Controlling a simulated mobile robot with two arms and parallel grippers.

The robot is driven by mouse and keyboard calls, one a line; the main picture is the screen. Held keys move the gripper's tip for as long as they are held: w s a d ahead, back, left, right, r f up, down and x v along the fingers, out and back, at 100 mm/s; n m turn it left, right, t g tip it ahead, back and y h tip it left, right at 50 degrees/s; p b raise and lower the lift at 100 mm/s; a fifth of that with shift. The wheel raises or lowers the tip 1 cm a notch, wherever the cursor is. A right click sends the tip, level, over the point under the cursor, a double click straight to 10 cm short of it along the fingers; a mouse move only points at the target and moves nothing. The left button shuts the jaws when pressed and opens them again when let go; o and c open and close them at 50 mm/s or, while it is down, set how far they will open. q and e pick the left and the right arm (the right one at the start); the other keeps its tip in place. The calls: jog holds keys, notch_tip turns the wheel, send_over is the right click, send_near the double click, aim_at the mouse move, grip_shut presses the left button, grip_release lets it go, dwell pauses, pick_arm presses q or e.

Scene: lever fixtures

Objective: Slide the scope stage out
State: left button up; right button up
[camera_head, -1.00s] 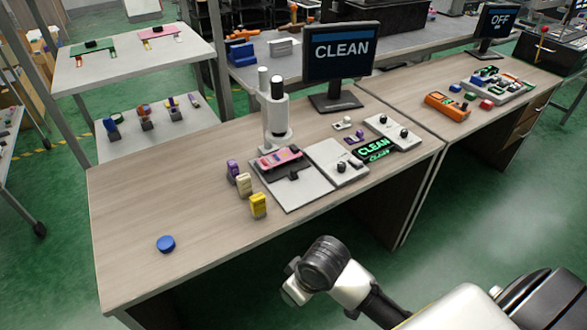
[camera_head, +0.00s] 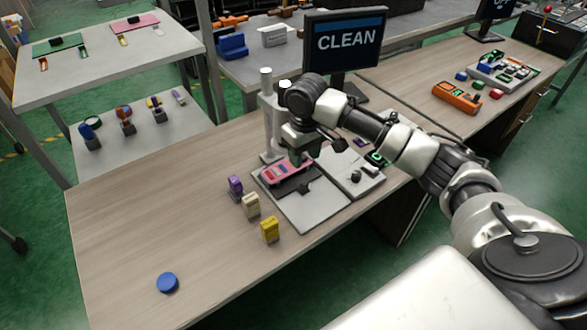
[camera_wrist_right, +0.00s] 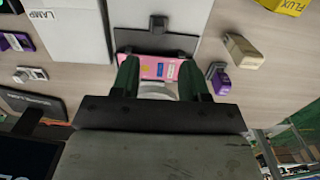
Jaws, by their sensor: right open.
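The scope stage is a dark sliding plate (camera_head: 297,185) on a pale base plate (camera_head: 305,208), with a pink board (camera_head: 289,168) lying on it. In the right wrist view, the dark stage (camera_wrist_right: 178,42) has a small dark knob (camera_wrist_right: 158,22) at its top edge, and the pink board (camera_wrist_right: 150,70) is below. My right gripper (camera_head: 303,158) points down over the pink board, close to the scope column (camera_head: 267,110). Its two fingers (camera_wrist_right: 160,68) are apart, either side of the board's middle, with nothing held between them. The arm hides much of the scope. My left gripper is not in view.
Purple (camera_head: 235,186), cream (camera_head: 250,205) and yellow (camera_head: 269,230) blocks stand left of the base plate. A blue button (camera_head: 167,282) sits at the front left. A monitor (camera_head: 344,40) reading CLEAN stands behind.

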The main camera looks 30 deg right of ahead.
aim_at(305, 183)
notch_tip(305, 183, down, 3)
jog(key=shift+s+d+f, duration=0.15)
jog(key=shift+f, duration=0.05)
notch_tip(305, 183, down, 7)
jog(key=shift+r, duration=0.2)
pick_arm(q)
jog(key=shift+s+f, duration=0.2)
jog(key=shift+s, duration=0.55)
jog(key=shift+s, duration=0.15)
pick_arm(e)
jog(key=shift+c, duration=0.9)
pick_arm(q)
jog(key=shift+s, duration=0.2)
pick_arm(e)
grip_shut()
